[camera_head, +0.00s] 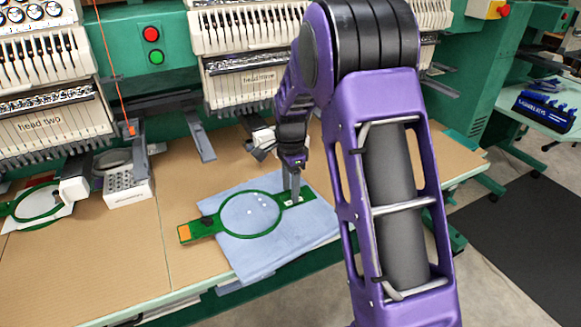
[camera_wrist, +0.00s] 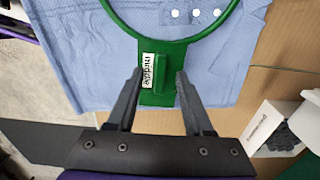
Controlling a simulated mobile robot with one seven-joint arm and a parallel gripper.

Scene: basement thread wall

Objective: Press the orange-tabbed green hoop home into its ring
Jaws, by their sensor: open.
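The green hoop (camera_head: 206,227) lies on a folded blue cloth (camera_head: 268,257) on the tan worktop. Its orange tab (camera_head: 184,233) is at the left end, and a second green tab reaches right. I cannot tell the hoop apart from its ring, nor how deep it sits. In the wrist view the near green tab (camera_wrist: 157,94) carries a white label (camera_wrist: 148,70) that seems to read "middle". My gripper (camera_head: 291,198) is over the right tab; in the wrist view its open fingers (camera_wrist: 156,77) straddle that tab with gaps. Any contact is unclear.
Embroidery heads (camera_head: 245,80) overhang the worktop's back. Another green hoop (camera_head: 38,203) lies far left, beside a white box (camera_head: 128,190). The cardboard-coloured surface (camera_head: 120,260) left of the cloth is clear. The worktop's front edge is close to the cloth.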

